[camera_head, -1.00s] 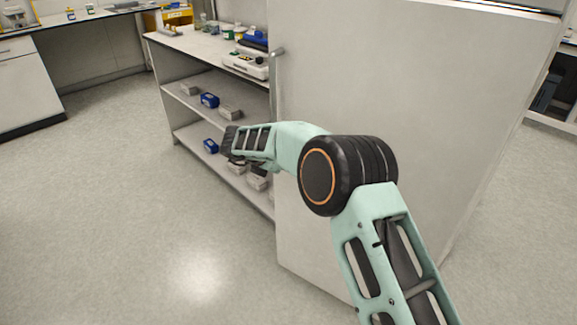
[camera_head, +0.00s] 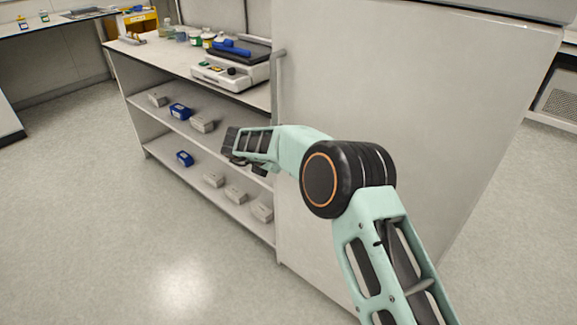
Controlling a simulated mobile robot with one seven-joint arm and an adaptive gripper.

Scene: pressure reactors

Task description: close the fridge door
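The white fridge (camera_head: 430,95) fills the middle and right of the view, with its large flat door facing me. A grey vertical handle (camera_head: 279,85) runs along the door's left edge, beside the shelf unit. The door looks flush, but I cannot tell whether a small gap remains at its edge. My mint-green and black arm reaches across in front of the door. My gripper (camera_head: 236,150) is at the arm's far end, left of the handle and lower than it, in front of the shelves. It appears empty. Its finger opening is too small and dark to judge.
A white shelf unit (camera_head: 135,95) stands left of the fridge, with small boxes on its shelves and a white device (camera_head: 228,75) and bottles on top. A counter (camera_head: 50,28) is at the back left. The floor (camera_head: 110,240) at the front left is clear.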

